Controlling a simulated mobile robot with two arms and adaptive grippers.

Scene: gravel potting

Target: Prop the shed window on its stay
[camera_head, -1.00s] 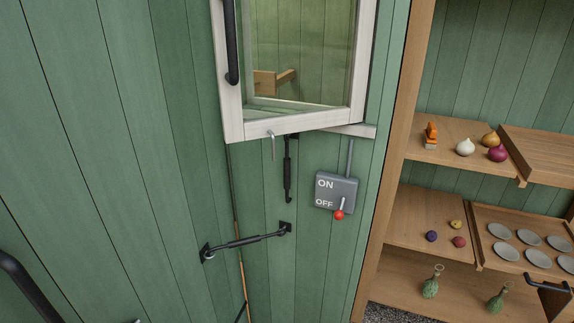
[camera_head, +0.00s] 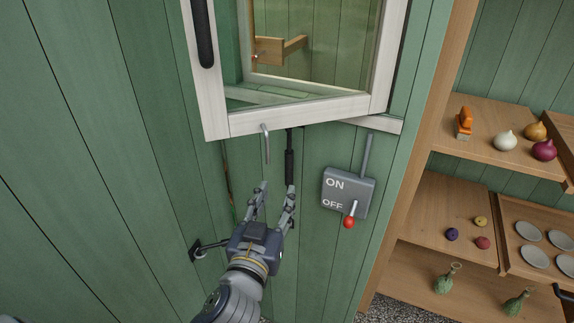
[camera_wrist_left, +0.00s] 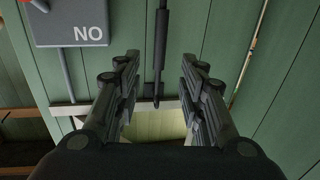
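The shed window (camera_head: 270,118) has a white frame and stands ajar, swung out from its opening, with a black handle (camera_head: 203,35) at its left. A small metal pin (camera_head: 266,145) hangs at its bottom edge. The black stay (camera_head: 290,165) hangs down below the window; it also shows in the left wrist view (camera_wrist_left: 161,40), with its hooked end between the fingers in that picture. Contact cannot be told. My right gripper is not in view.
A grey ON/OFF switch box (camera_head: 345,190) with a red-knobbed lever (camera_head: 349,222) is close right of my gripper. Wooden shelves (camera_head: 430,200) with bulbs and dishes stand at right.

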